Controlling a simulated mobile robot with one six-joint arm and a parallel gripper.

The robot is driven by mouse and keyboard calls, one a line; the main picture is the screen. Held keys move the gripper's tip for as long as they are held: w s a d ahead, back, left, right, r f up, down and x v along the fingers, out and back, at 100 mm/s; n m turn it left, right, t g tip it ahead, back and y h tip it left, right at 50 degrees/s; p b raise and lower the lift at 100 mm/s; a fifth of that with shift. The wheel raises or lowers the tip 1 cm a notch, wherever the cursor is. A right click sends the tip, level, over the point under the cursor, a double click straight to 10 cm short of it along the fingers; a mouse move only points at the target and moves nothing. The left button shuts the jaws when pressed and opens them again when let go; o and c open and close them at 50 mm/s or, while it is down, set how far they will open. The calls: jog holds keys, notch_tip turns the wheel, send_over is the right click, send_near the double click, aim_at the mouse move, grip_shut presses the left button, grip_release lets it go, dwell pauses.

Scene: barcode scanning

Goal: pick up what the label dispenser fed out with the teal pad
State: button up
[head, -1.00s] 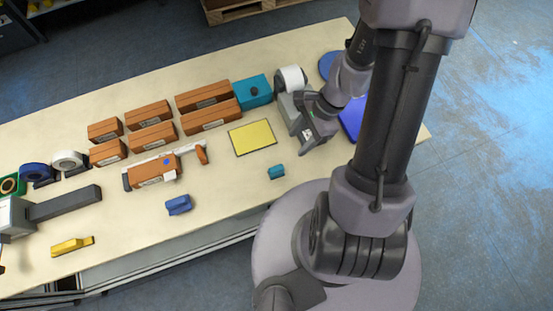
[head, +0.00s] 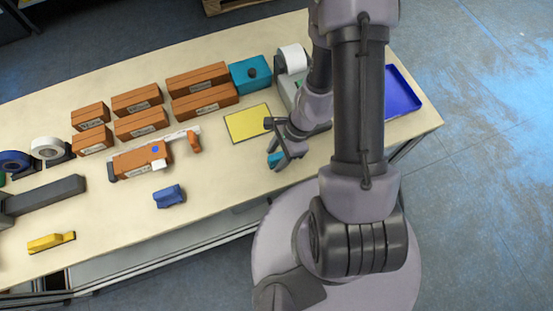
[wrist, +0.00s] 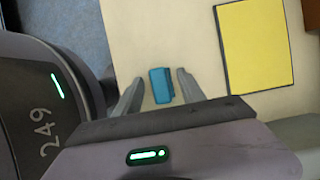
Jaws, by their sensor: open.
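The small teal pad (head: 273,159) stands on the table near its front edge, partly hidden by my gripper (head: 282,158) in the head view. In the wrist view the teal pad (wrist: 161,86) lies between the two spread fingers of my gripper (wrist: 160,77), with a gap on each side. The gripper is open and holds nothing. The label dispenser (head: 293,60), with a white roll on top, stands behind my arm, which covers much of its body. I cannot see any label it fed out.
A yellow sheet (head: 247,123) lies left of my gripper, and shows in the wrist view (wrist: 255,45). A blue tray (head: 403,95) is at the right. Brown boxes (head: 204,99), a teal box (head: 250,73) and a blue block (head: 169,196) stand further left. The table's front edge is close.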

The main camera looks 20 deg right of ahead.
grip_shut()
